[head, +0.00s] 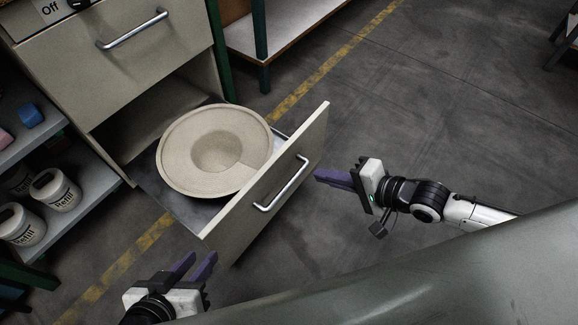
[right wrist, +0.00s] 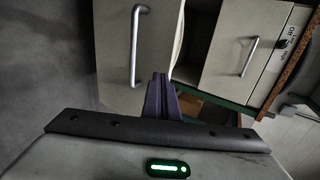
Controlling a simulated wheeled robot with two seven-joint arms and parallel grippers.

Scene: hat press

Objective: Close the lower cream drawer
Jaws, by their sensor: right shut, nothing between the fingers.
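The lower cream drawer (head: 235,222) is pulled well out of its cabinet in the head view. Its front carries a silver bar handle (head: 282,184), and a beige brimmed hat (head: 182,160) lies inside with its brim over the edges. My right gripper (head: 318,175) is shut and empty, just right of the drawer front near its far end; in the head view I cannot tell if it touches. In the right wrist view its fingers (right wrist: 158,82) point at the drawer front (right wrist: 112,60), right of the handle (right wrist: 136,40). My left gripper (head: 196,262) is open and empty, below the drawer's near corner.
The upper cream drawer (head: 118,60) is shut, with its own silver handle (head: 132,30). A shelf (head: 88,190) at left holds white tubs and small blocks. A low bench (head: 285,40) stands at the back. The floor (head: 440,110) to the right is clear.

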